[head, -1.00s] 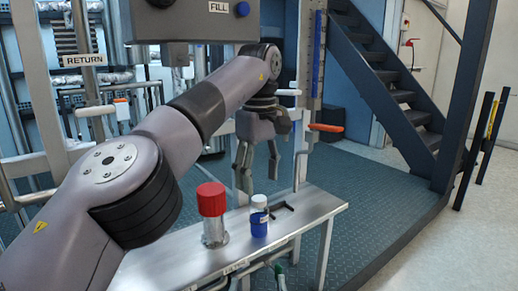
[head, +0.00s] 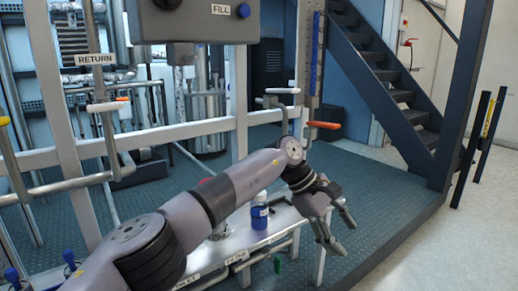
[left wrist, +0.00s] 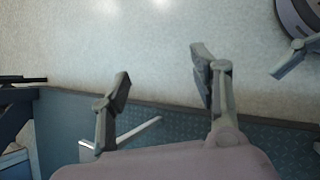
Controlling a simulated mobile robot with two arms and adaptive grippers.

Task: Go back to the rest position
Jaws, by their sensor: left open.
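My left gripper (head: 338,235) is open and empty, its fingers spread and tilted down in front of the right end of the metal bench (head: 292,218).
A pipe frame with an orange-handled valve (head: 323,125) stands behind the bench. The grey FILL panel (head: 195,22) hangs above. Blue stairs (head: 385,85) rise at the right, near black posts (head: 480,140). The pale floor (head: 440,245) at front right is clear.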

